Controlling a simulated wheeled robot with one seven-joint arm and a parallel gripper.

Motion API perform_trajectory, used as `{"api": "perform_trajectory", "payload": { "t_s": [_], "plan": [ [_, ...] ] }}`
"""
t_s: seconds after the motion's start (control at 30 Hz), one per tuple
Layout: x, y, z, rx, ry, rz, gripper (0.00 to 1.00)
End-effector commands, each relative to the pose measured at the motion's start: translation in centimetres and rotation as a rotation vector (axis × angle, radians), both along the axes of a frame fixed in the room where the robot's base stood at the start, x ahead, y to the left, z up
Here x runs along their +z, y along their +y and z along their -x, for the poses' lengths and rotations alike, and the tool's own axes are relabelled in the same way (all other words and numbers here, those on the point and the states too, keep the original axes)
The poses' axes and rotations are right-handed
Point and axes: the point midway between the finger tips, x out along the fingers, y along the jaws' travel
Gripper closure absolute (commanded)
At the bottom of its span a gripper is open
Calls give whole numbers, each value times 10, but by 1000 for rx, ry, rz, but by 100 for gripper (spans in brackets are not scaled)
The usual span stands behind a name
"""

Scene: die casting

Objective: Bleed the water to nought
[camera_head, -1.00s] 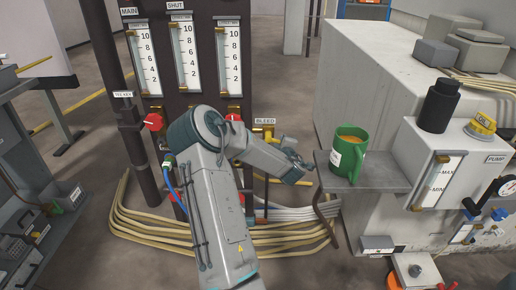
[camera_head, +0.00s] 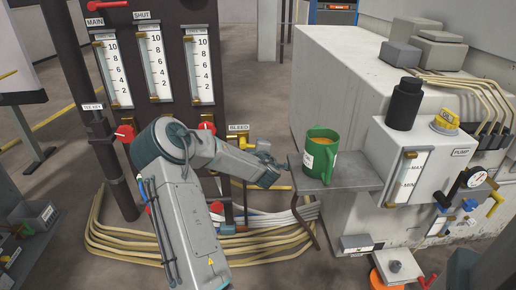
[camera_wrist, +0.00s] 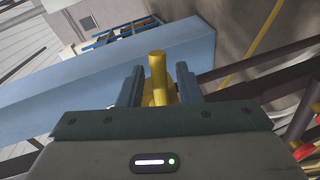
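The BLEED label (camera_head: 238,128) hangs on the right of the dark gauge panel, with a yellow bleed valve (camera_head: 243,142) just below it, partly hidden by my arm. My gripper (camera_head: 270,176) is beside the valve, left of the grey shelf. In the wrist view a yellow handle (camera_wrist: 158,76) stands between the two fingers of my gripper (camera_wrist: 158,84). The fingers are open around it, with a narrow gap visible on each side. Three upright sight gauges are on the panel: left (camera_head: 113,75), middle (camera_head: 154,65) and right (camera_head: 199,67).
A green mug (camera_head: 328,160) of brown liquid stands on the grey shelf (camera_head: 350,182) close to my gripper. The grey machine (camera_head: 340,75) and pump unit (camera_head: 452,165) fill the right. Red valve handles (camera_head: 125,133) and pale hoses (camera_head: 105,240) surround the panel's lower part.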

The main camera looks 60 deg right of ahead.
Motion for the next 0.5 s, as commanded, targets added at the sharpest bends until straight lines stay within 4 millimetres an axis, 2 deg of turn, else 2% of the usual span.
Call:
{"api": "perform_trajectory", "payload": {
  "t_s": [0.27, 0.5],
  "plan": [
    [2, 4, -1, 5, -1, 0, 68],
    [10, 30, 21, 2, -2, -1, 68]
  ]
}}
